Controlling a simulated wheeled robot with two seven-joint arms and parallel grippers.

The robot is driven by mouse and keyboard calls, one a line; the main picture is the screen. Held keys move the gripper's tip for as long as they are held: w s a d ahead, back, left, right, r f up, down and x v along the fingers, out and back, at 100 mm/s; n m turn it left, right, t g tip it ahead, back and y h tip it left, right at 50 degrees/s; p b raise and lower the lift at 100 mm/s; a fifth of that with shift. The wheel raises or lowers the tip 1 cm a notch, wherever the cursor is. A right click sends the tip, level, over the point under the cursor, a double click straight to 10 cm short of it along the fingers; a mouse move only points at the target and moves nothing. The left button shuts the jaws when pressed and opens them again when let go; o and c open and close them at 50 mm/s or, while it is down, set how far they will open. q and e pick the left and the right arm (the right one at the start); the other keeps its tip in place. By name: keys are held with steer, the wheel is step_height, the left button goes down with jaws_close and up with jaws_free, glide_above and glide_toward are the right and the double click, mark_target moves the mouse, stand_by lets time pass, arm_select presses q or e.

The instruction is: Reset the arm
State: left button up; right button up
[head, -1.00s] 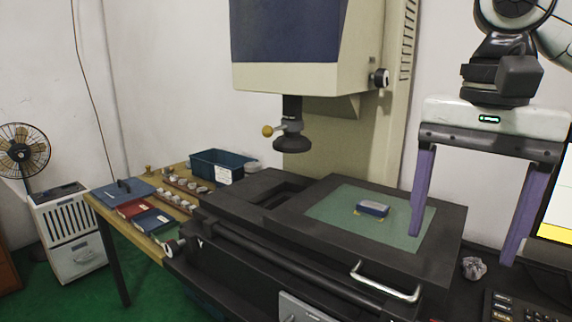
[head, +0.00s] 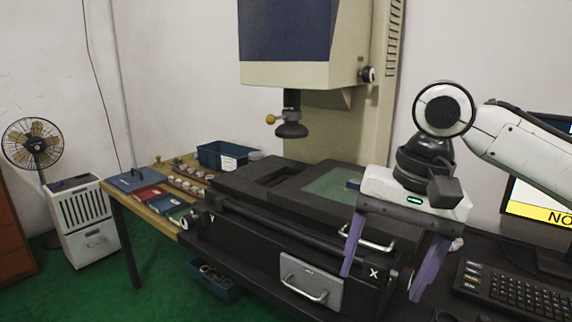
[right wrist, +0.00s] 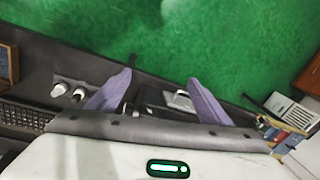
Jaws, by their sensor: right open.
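My right gripper (head: 383,270) is open and empty, its two purple fingers pointing down in front of the measuring machine's front edge. It also shows in the right wrist view (right wrist: 165,95), with green floor and the machine's front beyond the fingers. My left gripper is not in view.
The measuring machine's head (head: 300,75) stands over the stage. A keyboard (head: 505,285) and monitor (head: 540,205) are at right.

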steer(key=a+f+n+t+y, duration=0.1)
steer(key=a+f+n+y, duration=0.1)
steer(key=a+f, duration=0.45)
steer(key=a+f+n+t+y+p, duration=0.1)
steer(key=a+f+y, duration=0.25)
steer(key=f, duration=0.65)
steer(key=a+f+n+t+y, duration=0.1)
steer(key=a+f+n+t, duration=0.1)
steer(key=a+f, duration=0.45)
steer(key=s+d+f+n+t+h+p, duration=0.1)
steer(key=s+d+f+t+h, duration=0.3)
steer(key=s+d+f, duration=1.3)
steer(key=shift+s+d+f+h, duration=0.4)
steer(key=shift+d+h, duration=0.15)
steer(key=shift+h, duration=0.2)
